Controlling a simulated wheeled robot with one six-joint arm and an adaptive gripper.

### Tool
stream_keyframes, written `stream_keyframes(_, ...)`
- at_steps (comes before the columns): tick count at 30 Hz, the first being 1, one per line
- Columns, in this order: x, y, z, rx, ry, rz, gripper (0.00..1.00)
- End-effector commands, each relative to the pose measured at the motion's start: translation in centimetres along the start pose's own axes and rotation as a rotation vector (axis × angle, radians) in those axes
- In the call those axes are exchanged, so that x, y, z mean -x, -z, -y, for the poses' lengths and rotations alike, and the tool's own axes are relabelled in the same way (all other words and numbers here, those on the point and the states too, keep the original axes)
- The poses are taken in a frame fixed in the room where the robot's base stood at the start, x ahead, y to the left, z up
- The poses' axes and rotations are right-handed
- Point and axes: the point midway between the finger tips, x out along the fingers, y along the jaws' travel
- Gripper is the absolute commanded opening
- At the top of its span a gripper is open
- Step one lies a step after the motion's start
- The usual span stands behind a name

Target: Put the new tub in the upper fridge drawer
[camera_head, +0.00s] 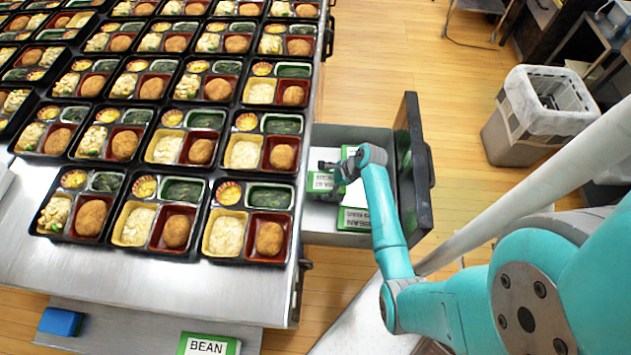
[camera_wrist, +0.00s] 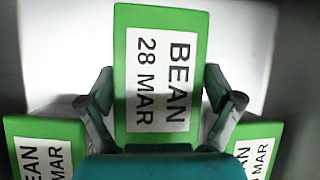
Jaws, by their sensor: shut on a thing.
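My gripper (camera_head: 336,170) is inside the open drawer (camera_head: 345,130). In the wrist view my gripper (camera_wrist: 160,105) is shut on a green-lidded tub (camera_wrist: 160,70) labelled BEAN 28 MAR, with one finger on each side. In the head view the held tub (camera_head: 320,184) is partly hidden by my gripper. Whether it touches the drawer floor, I cannot tell. Two more green-lidded BEAN tubs lie in the drawer: one at lower left (camera_wrist: 42,150) and one at lower right (camera_wrist: 255,150) in the wrist view, both cut off by the frame and partly covered.
The dark drawer front (camera_head: 412,165) stands at the right. A steel counter (camera_head: 140,270) with many bento trays is at the left. Another BEAN tub (camera_head: 208,345) and a blue block (camera_head: 61,321) are at the bottom. A lined bin (camera_head: 540,110) stands on the floor.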

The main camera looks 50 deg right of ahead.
Motion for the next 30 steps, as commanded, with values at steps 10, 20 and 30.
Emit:
stream_keyframes(10, -2.1, -3.3, 0.9, 0.005, 0.0, 0.0, 0.41)
stream_keyframes(20, -3.1, -2.7, 0.8, 0.002, 0.001, 0.0, 0.41)
stream_keyframes(30, -3.2, -2.6, 0.7, 0.001, 0.0, 0.0, 1.0)
